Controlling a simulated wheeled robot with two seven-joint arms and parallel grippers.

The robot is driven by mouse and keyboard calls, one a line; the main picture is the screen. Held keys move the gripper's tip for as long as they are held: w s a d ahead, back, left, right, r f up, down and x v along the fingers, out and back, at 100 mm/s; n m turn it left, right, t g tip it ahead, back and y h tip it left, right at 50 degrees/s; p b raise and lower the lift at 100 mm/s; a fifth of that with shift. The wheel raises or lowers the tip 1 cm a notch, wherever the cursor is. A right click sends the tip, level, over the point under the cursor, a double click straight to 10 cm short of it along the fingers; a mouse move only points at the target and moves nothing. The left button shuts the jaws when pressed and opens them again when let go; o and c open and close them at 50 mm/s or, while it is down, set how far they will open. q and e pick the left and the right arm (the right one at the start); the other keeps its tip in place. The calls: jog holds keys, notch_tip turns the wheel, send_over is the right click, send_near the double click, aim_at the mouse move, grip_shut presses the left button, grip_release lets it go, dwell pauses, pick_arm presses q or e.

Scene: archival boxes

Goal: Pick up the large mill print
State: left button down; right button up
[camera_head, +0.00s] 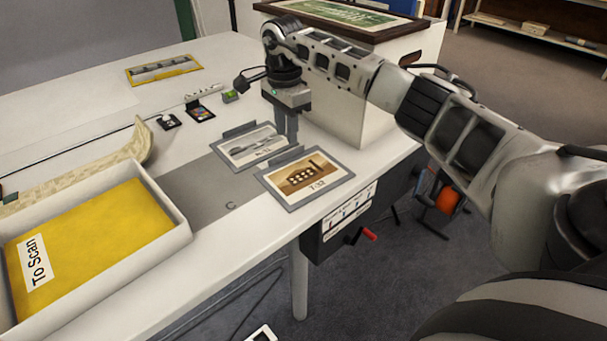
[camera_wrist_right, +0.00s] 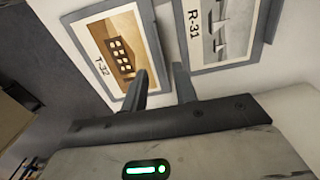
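The print marked T-32 (camera_head: 304,178) shows a brown building with rows of light windows, mill-like, in a grey frame. It lies flat near the table's front edge and also shows in the right wrist view (camera_wrist_right: 122,47). A raised grey strip (camera_head: 281,158) runs along its far edge. My right gripper (camera_head: 291,138) points down by that far edge. In the wrist view its two fingers (camera_wrist_right: 161,72) stand apart, with the frame's edge running towards the gap. I see nothing held; fingertip height is unclear. My left gripper is out of view.
A grey print marked R-31 (camera_head: 248,145) lies just behind. A white tray (camera_head: 174,218) holding a yellow "To Scan" sheet (camera_head: 95,243) stands left. A white box (camera_head: 338,105) bears a framed green picture (camera_head: 345,14) behind my arm. Bare grey mat (camera_head: 207,195) lies between.

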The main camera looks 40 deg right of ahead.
aim_at(287, 153)
jog(key=shift+w+f, duration=0.2)
jog(key=shift+f, duration=2.7)
grip_shut()
